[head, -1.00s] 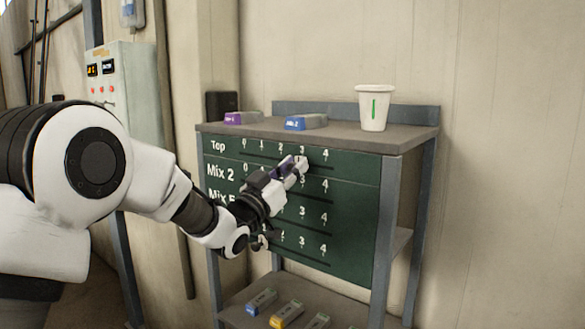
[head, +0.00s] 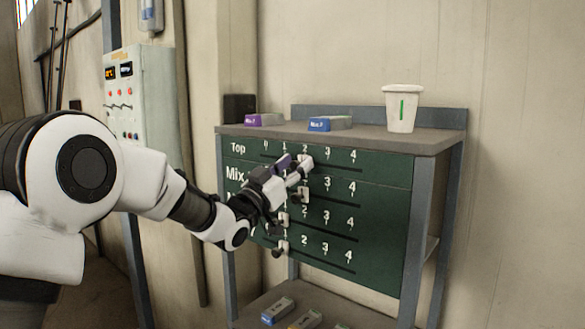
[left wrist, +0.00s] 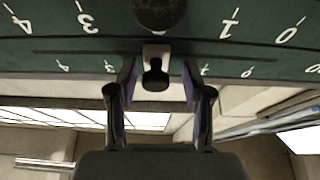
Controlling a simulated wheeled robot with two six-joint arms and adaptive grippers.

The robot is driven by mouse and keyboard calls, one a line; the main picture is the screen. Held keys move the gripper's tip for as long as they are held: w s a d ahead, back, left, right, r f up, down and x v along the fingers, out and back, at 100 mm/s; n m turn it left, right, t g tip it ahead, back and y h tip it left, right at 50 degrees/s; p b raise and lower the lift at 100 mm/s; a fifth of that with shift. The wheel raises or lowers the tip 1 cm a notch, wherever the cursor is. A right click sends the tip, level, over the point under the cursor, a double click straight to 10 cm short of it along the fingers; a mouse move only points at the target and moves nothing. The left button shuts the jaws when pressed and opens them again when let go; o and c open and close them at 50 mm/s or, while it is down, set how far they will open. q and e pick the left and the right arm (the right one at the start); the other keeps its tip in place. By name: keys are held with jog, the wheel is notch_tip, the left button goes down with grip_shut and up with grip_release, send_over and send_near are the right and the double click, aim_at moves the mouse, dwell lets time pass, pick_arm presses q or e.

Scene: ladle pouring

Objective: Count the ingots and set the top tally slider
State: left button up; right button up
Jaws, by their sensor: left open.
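The green tally board (head: 385,205) has several rows of numbers from 0 to 4. The top slider (head: 306,160) sits under the 2 in the row labelled Top. My left gripper (head: 297,170) is at this slider. In the left wrist view, which is upside down, the open fingers (left wrist: 158,90) stand on either side of the slider's dark knob (left wrist: 155,76). Contact cannot be told. A purple ingot (head: 264,119) and a blue ingot (head: 331,123) lie on the stand's top. Several more, including a blue-ended one (head: 278,310), lie on the lower shelf, partly cut off.
The Mix 2 slider (head: 302,196) is just below my gripper; its dark knob (left wrist: 158,12) shows in the wrist view. Two lower sliders (head: 283,219) stand near 1. A white cup (head: 402,112) is at the stand's right. A control box (head: 142,105) is at the left.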

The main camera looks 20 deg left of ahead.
pick_arm(q)
jog(key=v, duration=1.2)
jog(key=shift+d, duration=0.2)
jog(key=shift+d+r, duration=0.1)
jog(key=shift+r, duration=0.05)
